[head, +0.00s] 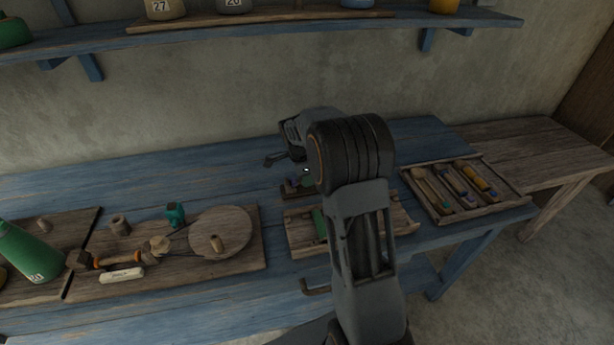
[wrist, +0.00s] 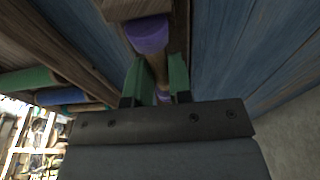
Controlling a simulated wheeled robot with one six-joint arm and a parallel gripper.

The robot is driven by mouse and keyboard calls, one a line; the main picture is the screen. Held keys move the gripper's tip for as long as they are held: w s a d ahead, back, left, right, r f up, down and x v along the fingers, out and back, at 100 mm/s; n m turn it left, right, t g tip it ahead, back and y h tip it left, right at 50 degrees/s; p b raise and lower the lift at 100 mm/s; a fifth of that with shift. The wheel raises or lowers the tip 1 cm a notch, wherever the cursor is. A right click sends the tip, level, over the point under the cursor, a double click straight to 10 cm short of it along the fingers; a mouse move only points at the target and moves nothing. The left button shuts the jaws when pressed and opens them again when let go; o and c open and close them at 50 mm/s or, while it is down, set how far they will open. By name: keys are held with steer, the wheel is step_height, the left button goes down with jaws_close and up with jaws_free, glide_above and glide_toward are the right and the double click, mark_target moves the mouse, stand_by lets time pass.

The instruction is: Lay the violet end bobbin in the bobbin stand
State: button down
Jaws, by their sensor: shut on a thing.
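My gripper (wrist: 158,76) is shut on the violet end bobbin (wrist: 147,34) in the wrist view. The green fingertips stand on either side of its wooden shaft. One violet end shows beyond the fingers, close to a wooden block (wrist: 128,8); I cannot tell if they touch. A little violet also shows behind the fingers. In the head view my gripper (head: 307,181) is low over the table, partly hidden by my arm. The wooden bobbin stand (head: 298,243) is just in front of it, with a green piece (head: 319,223) in it.
Green (wrist: 28,80) and blue (wrist: 60,96) pieces lie at the left of the wrist view. A tool tray (head: 432,205) is at the right. The bobbin winder board (head: 200,282) with its round disc (head: 222,233) is at the left. A shelf (head: 200,33) runs above the table.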

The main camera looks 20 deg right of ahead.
steer(key=c, duration=0.9)
jaws_free()
steer(key=shift+c, duration=0.2)
step_height(320, 180, up, 14)
steer(key=a+p, duration=0.1)
steer(key=a, duration=0.1)
steer(key=shift+w+a+f, duration=0.15)
steer(key=shift+w+f, duration=0.05)
steer(key=shift+w, duration=0.05)
